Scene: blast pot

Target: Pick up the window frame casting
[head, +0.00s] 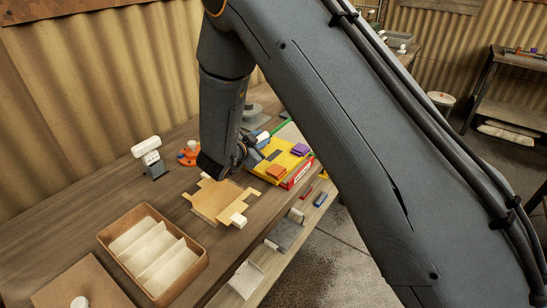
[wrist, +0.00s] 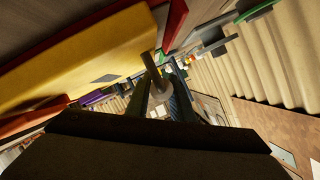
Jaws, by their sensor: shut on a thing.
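My gripper (head: 245,158) is low over the bench, at the left edge of the yellow tray (head: 268,172), and my arm partly covers it in the head view. In the wrist view my gripper (wrist: 160,98) is shut on a narrow grey piece (wrist: 157,78) that sticks out between the fingers. This piece seems to be part of the window frame casting, but its whole outline is hidden. The yellow tray fills the upper left of the wrist view (wrist: 90,60), close beside the fingers. I cannot tell whether the piece touches the tray or bench.
A tan cut-out board (head: 215,200) lies just in front of my gripper. A brown divided box (head: 150,250) stands at the near left. A white-topped device (head: 148,155) and an orange round object (head: 188,155) stand behind. Orange and purple blocks lie on the yellow tray.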

